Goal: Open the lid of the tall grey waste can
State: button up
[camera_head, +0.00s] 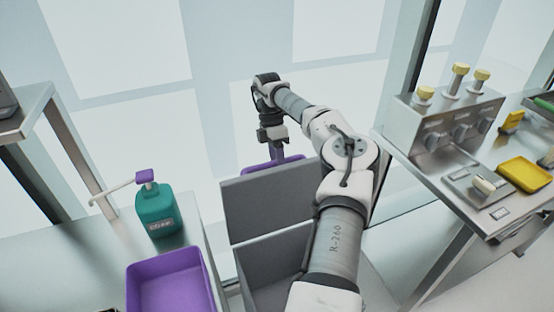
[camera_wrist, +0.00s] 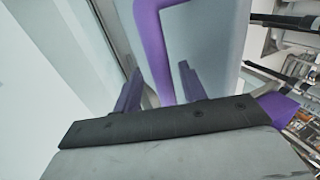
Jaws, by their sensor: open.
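The tall grey waste can (camera_head: 246,268) stands at the lower middle of the head view, partly hidden by my arm. Its grey lid (camera_head: 262,207) appears raised, a flat panel standing steeply at the far side of the opening. My gripper (camera_head: 281,155), with purple fingers pointing down, is beyond the lid's upper edge. In the wrist view my gripper (camera_wrist: 158,82) has its two fingers apart, with nothing held between them. Whether a finger touches the lid is hidden.
A purple-rimmed object (camera_wrist: 150,35) lies beyond the fingers. On the left counter are a teal pump bottle (camera_head: 158,212) and a purple tray (camera_head: 170,280). On the right bench are a metal valve box (camera_head: 440,125) and a yellow tray (camera_head: 525,173).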

jog(key=shift+w+r, duration=0.1)
jog(key=shift+r, duration=0.15)
notch_tip(320, 180, up, 20)
jog(key=p, duration=0.1)
jog(key=shift+f, duration=0.2)
jog(key=shift+f, duration=0.1)
